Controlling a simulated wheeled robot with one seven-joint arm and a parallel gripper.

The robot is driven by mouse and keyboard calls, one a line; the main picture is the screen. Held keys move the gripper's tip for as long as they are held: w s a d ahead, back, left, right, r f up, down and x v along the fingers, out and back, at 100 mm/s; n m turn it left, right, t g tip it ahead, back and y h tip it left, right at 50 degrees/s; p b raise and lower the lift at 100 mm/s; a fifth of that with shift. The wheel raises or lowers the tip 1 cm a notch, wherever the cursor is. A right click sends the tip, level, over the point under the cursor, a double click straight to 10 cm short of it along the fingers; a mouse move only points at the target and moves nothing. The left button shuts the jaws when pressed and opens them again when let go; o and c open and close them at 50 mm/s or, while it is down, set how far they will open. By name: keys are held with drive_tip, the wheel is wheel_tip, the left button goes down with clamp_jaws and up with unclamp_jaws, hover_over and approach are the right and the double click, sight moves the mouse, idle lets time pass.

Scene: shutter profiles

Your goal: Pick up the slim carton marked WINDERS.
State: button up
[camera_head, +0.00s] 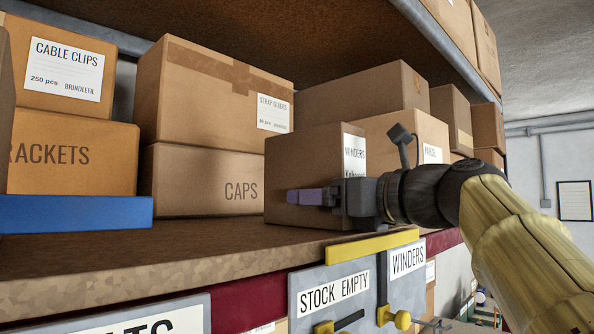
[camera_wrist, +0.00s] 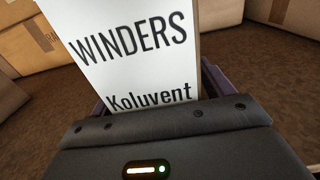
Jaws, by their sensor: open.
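The slim carton marked WINDERS (camera_head: 310,164) is a brown box with a white label, upright at the front of the shelf. Its label (camera_wrist: 135,45) fills the middle of the wrist view and reads WINDERS and Koluvent. My gripper (camera_head: 312,197) is at the carton's lower part, with a purple finger along its near side. In the wrist view, purple shows on both sides of the carton, so the open fingers are around it. The far finger is hidden in the head view, and I cannot tell whether either finger touches the carton.
The shelf board (camera_head: 190,250) is bare in front of the CAPS carton (camera_head: 205,180). A PARCEL carton (camera_head: 400,140) stands right of the WINDERS carton. A blue tray (camera_head: 75,213) is at left. Grey plates reading STOCK EMPTY (camera_head: 335,292) and WINDERS hang below the edge.

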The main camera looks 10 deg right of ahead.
sight(329, 150)
idle(0.4)
drive_tip(key=c, duration=1.4)
drive_tip(key=shift+o, duration=0.2)
drive_tip(key=shift+d+r, duration=0.1)
drive_tip(key=shift+r, duration=0.05)
drive_tip(key=shift+s+r+b, duration=0.15)
drive_tip(key=shift+b, duration=0.2)
wheel_tip(329, 150, up, 7)
drive_tip(key=shift+d+f+p, duration=0.1)
drive_tip(key=shift+f+p, duration=0.1)
drive_tip(key=shift+p, duration=0.2)
drive_tip(key=v, duration=1.9)
drive_tip(key=shift+s+d+b, duration=0.15)
drive_tip(key=shift+s+b, duration=0.05)
drive_tip(key=shift+b, duration=0.25)
